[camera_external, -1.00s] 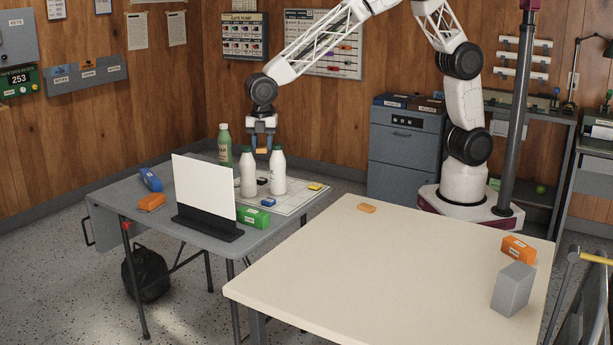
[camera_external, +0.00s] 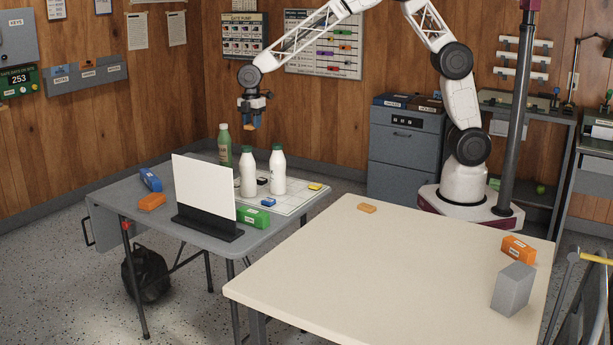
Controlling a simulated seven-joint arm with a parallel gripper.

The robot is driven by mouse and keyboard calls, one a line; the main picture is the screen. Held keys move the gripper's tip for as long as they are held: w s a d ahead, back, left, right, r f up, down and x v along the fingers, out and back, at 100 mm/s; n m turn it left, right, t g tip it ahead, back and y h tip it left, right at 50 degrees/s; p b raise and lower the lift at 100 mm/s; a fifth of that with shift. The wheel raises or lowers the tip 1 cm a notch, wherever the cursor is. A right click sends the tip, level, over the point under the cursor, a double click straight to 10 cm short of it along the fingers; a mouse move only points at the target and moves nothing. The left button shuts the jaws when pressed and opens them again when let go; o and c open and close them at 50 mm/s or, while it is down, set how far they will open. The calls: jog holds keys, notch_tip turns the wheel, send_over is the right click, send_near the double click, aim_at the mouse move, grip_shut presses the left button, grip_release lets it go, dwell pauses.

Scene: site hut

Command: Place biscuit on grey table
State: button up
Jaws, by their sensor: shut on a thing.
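My gripper (camera_external: 250,120) is shut on a small tan piece, which looks like a biscuit (camera_external: 254,126); its fingers partly hide it. It hangs in the air above the back of the grey table (camera_external: 115,197), higher than the bottles standing there. Another small tan-orange block (camera_external: 366,208), similar in colour, lies on the cream table (camera_external: 330,270) near its back left edge.
On the grey table stand two white bottles (camera_external: 248,175), a green bottle (camera_external: 224,147) and an upright white panel (camera_external: 204,186). A blue box (camera_external: 151,179), an orange box (camera_external: 152,202) and a green box (camera_external: 253,217) lie there too. A grey block (camera_external: 513,289) stands on the cream table.

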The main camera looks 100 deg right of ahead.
jog(key=d, duration=0.3)
jog(key=shift+s+m, duration=0.3)
jog(key=f, duration=1.8)
jog(key=shift+d, duration=0.25)
jog(key=shift+w+d+f, duration=0.25)
jog(key=shift+w+d, duration=0.45)
jog(key=shift+w, duration=1.85)
jog(key=shift+w+d+f, duration=0.25)
jog(key=shift+w+d, duration=0.5)
jog(key=shift+w, duration=1.85)
jog(key=shift+w+d+f, duration=0.25)
jog(key=shift+w+d, duration=0.45)
jog(key=shift+w, duration=1.85)
jog(key=shift+f, duration=1.8)
